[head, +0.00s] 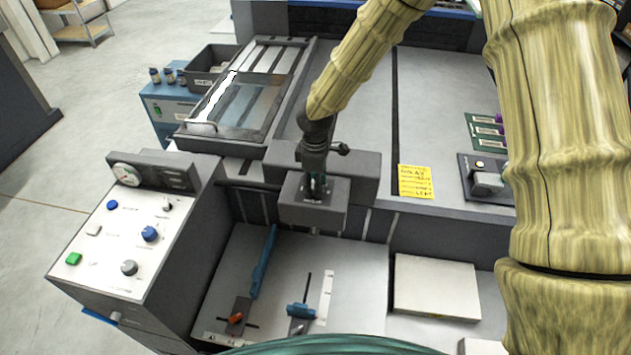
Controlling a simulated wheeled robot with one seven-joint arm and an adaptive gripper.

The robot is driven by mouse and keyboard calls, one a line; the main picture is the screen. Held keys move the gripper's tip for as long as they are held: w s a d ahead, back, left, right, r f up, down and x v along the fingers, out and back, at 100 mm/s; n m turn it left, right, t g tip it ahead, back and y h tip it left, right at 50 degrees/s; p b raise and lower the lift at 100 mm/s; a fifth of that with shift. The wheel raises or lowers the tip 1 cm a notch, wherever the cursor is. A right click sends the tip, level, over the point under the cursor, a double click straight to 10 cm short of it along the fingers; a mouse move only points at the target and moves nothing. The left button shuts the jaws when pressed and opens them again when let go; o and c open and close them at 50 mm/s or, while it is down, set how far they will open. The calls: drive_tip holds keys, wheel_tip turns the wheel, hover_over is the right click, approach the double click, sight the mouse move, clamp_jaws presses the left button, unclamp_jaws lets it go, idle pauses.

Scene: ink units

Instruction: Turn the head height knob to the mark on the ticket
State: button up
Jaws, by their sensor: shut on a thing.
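My gripper (316,182) points down onto the top of a dark grey head block (302,213) near the middle of the head view. It is shut on a small knob on that block. The fingers cover nearly all of the knob, so its pointer and scale cannot be read. A yellow ticket (415,182) with handwritten lines lies on the grey bed to the right of the block. Its writing is too small to read for certain.
A control panel (125,240) with a gauge, buttons and knobs stands at the left. Below the block are an orange lever (236,318), a blue slider (301,311) and a pale box (436,286). A framed tray (240,105) lies behind left. A switch unit (487,182) sits right.

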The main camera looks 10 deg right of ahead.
idle(0.4)
drive_tip(key=o, duration=1.1)
drive_tip(key=shift+c, duration=0.2)
wheel_tip(320, 180, up, 12)
drive_tip(key=shift+d, duration=0.1)
